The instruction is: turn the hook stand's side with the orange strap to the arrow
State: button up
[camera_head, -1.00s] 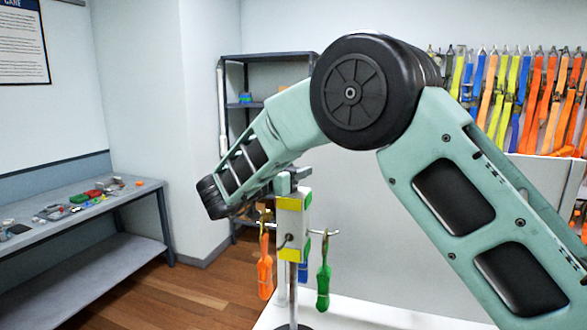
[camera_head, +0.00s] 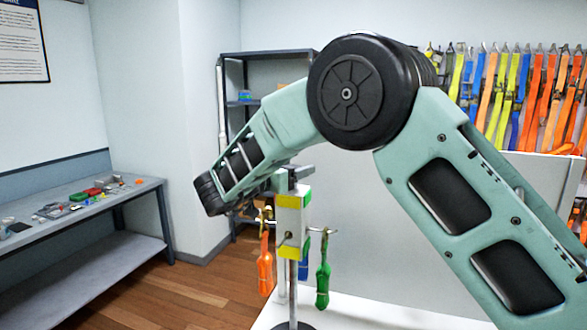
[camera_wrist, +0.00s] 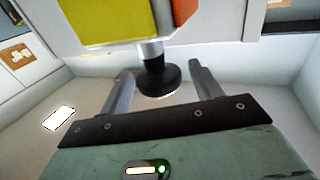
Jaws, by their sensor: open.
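The hook stand's pale block (camera_head: 288,222) has yellow bands and sits on a pole above a round dark base (camera_head: 293,326). An orange strap (camera_head: 265,268) hangs at its left, a green strap (camera_head: 322,280) at its right, and part of a blue strap (camera_head: 303,269) shows behind. My gripper is mostly hidden by my arm in the head view, with grey parts by the block's top. In the wrist view my gripper (camera_wrist: 162,88) is open and empty. The block's yellow face (camera_wrist: 100,20) and the black base (camera_wrist: 158,82) show beyond the fingers. I cannot make out the arrow.
A grey bench (camera_head: 110,215) with small items stands at the left. A dark shelf unit (camera_head: 262,55) is behind, and many coloured straps (camera_head: 530,95) hang at the right. A white surface (camera_head: 360,316) lies under the stand. My arm covers much of the middle.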

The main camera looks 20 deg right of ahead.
jog(key=b+v, duration=0.6)
jog(key=v, duration=1.1)
jog(key=shift+b, duration=0.3)
